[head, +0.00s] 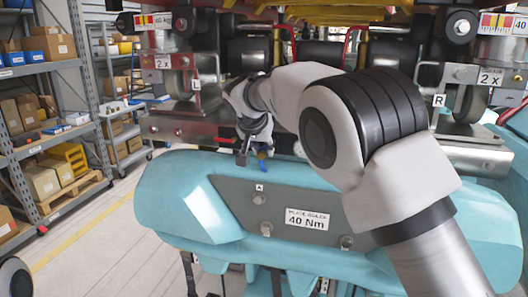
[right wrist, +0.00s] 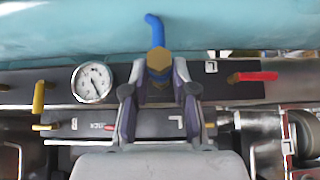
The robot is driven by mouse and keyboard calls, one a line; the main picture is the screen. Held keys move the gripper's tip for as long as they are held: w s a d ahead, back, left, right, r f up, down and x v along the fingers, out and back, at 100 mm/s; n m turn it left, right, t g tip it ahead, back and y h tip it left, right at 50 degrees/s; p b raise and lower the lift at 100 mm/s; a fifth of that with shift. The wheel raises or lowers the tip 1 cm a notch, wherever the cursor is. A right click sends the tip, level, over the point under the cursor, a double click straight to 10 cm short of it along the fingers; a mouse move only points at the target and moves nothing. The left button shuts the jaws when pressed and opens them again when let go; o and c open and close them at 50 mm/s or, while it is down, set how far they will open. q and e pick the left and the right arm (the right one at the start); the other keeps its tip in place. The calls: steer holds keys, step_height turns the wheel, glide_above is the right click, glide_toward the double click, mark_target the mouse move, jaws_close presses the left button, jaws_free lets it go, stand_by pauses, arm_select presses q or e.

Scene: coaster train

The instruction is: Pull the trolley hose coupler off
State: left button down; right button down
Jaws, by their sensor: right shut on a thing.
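The trolley hose coupler (right wrist: 159,60) is a brass hexagonal piece with a blue hose (right wrist: 154,28) bending away from its top in the right wrist view. My right gripper (right wrist: 159,80) is shut on the coupler, one finger on each side. In the head view, the right gripper (head: 252,150) is low under the train, just behind the turquoise body, and the blue hose (head: 262,165) shows beside its fingers. The gripper hides the coupler's lower end, so I cannot tell whether it is still seated. My left gripper is not in view.
The turquoise body (head: 165,195) with a "40 Nm" plate (head: 307,219) fills the foreground. A round gauge (right wrist: 92,82), a yellow handle (right wrist: 39,98) and a red handle (right wrist: 258,76) flank the coupler. Shelves (head: 45,125) stand at left beside open floor.

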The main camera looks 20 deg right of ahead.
mark_target(261, 168)
steer(key=shift+s+f, duration=0.1)
steer(key=shift+f, duration=0.2)
steer(key=shift+s+a+f+b, duration=0.1)
steer(key=shift+s+a+b, duration=0.1)
steer(key=shift+s+b, duration=0.1)
steer(key=shift+s+a+b, duration=0.3)
steer(key=shift+s+b, duration=0.1)
steer(key=shift+b, duration=0.05)
steer(key=shift+s+a+b, duration=0.5)
steer(key=shift+s, duration=0.2)
steer(key=shift+s+a+b, duration=0.45)
steer(key=shift+s+a, duration=0.05)
steer(key=shift+s, duration=0.15)
steer(key=shift+s+a+r, duration=0.15)
steer(key=shift+s+r, duration=0.05)
steer(key=shift+s, duration=0.1)
